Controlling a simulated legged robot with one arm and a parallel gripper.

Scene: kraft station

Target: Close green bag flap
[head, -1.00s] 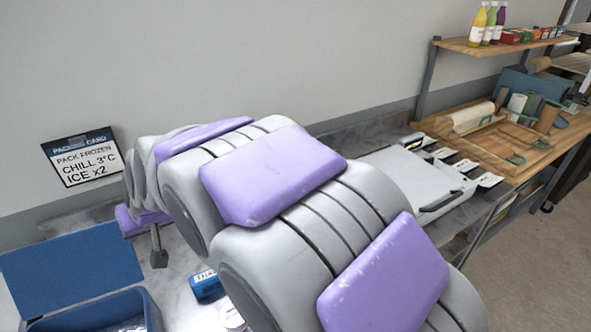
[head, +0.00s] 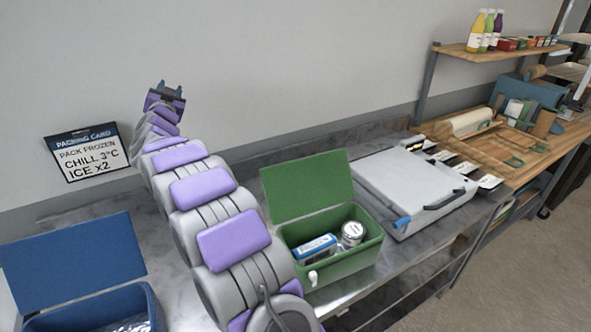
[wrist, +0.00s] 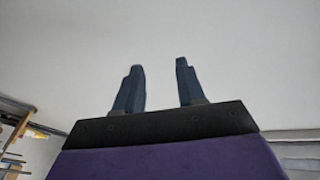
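The green bag (head: 336,260) stands on the metal counter in the middle of the head view. Its green flap (head: 308,186) is up, leaning back, and the bag is open. Inside lie a blue-and-white pack (head: 313,248) and a round silver-lidded container (head: 352,233). My gripper (head: 171,86) is raised high to the left of the bag, in front of the wall and pointing up. In the wrist view my gripper (wrist: 158,85) has its two fingers apart with nothing between them.
An open blue bag (head: 97,308) with a raised blue lid (head: 72,262) stands at the lower left. A white flat case (head: 415,185) lies right of the green bag. A packing card (head: 84,153) hangs on the wall. A shelf (head: 500,47) with bottles is at upper right.

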